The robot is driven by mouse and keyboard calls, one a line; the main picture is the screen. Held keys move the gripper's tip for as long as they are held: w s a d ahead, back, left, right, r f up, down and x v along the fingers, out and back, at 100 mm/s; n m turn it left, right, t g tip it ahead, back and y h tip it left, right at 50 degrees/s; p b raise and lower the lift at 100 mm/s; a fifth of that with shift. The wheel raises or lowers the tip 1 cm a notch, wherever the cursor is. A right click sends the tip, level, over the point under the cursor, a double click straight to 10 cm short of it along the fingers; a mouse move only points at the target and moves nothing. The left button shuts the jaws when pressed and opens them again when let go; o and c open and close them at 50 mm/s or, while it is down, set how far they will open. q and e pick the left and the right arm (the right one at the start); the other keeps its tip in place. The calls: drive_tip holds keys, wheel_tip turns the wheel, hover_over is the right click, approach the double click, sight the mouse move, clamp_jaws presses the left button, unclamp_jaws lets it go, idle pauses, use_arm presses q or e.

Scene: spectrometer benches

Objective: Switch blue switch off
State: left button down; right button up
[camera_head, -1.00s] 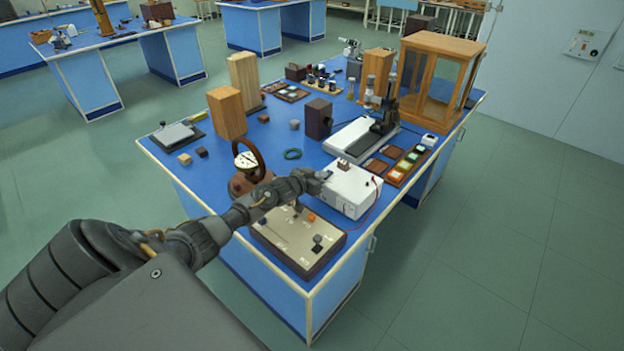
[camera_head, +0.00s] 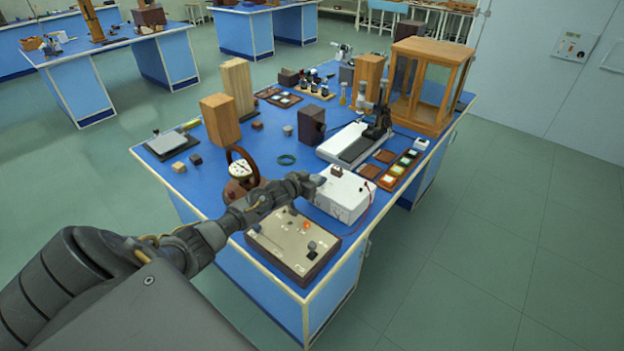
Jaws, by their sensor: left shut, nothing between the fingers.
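My left gripper (camera_head: 311,184) reaches in from the left. Its fingers are shut and empty, at the left end of a white box (camera_head: 343,197) on the blue bench. Whether the fingertips touch the box cannot be told. A small grey piece shows at the tip, possibly part of the box. A beige control panel (camera_head: 271,238) with dark sides lies below the gripper, with an orange knob (camera_head: 306,225) and a dark knob (camera_head: 312,246). I cannot make out a clearly blue switch; the gripper may hide it. My right gripper is not in view.
A brown round instrument with a white dial (camera_head: 241,168) stands just behind my left arm. A red wire runs along the white box's right side. Wooden blocks (camera_head: 220,118), a white-based instrument (camera_head: 340,142) and a glazed wooden case (camera_head: 417,113) stand farther back.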

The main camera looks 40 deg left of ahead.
use_arm(q)
drive_tip(key=r+p+v, duration=0.1)
drive_tip(key=v, duration=1)
drive_tip(key=shift+r, duration=0.3)
drive_tip(key=shift+d+f, duration=0.1)
